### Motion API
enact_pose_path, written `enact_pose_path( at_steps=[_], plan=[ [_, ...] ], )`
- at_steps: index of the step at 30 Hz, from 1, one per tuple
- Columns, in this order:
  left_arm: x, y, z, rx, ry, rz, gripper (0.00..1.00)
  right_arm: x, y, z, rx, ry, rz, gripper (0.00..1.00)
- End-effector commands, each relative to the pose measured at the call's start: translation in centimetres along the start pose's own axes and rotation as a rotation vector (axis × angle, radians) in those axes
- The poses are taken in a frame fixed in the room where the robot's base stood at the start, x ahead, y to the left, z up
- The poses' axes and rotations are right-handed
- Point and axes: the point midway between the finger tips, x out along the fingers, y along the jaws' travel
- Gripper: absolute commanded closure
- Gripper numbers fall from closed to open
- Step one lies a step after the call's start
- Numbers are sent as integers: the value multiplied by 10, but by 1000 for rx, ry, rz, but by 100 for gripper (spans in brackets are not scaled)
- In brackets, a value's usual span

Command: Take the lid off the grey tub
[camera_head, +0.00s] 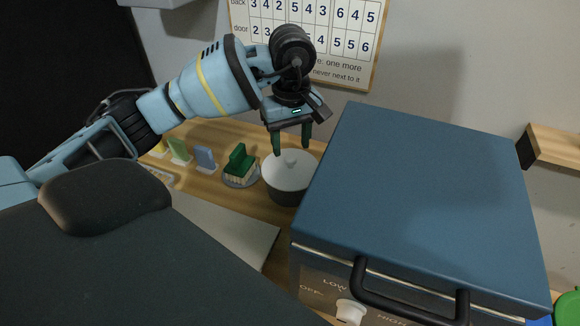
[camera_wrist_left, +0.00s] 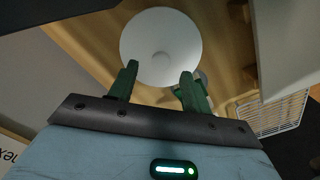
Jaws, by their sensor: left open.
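The grey tub (camera_head: 288,193) stands on the wooden table, just left of the blue kiln-like box. Its pale round lid (camera_head: 287,175) sits on top and has a small knob (camera_head: 291,160) in the middle. My left gripper (camera_head: 292,150) is open, pointing down above the lid, with its green fingers to either side of the knob in the head view. In the left wrist view the lid (camera_wrist_left: 160,35) shows as a white disc with its knob (camera_wrist_left: 161,60) beyond the fingertips (camera_wrist_left: 158,72). The fingers look empty. My right gripper is not in view.
A large blue box (camera_head: 425,200) with a black handle (camera_head: 405,292) and a dial stands close on the right of the tub. A green brush (camera_head: 240,162) on a grey dish is close on the left. Small coloured tiles (camera_head: 205,158) stand further left. A number board (camera_head: 310,30) hangs behind.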

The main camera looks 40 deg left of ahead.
Motion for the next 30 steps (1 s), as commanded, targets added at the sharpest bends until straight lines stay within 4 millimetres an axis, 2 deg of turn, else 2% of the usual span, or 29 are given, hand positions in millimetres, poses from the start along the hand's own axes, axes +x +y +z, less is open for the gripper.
enact_pose_path(
  at_steps=[3,8,17,27,30],
  plan=[
    [14,-2,2,1,0,0,51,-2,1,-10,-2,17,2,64],
    [32,-2,2,0,0,0,51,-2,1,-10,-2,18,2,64],
    [35,-2,1,0,1,1,52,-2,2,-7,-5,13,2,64],
    [35,-2,1,0,1,1,97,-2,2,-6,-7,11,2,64],
    [35,-2,1,0,1,1,98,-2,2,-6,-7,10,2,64]
  ],
)
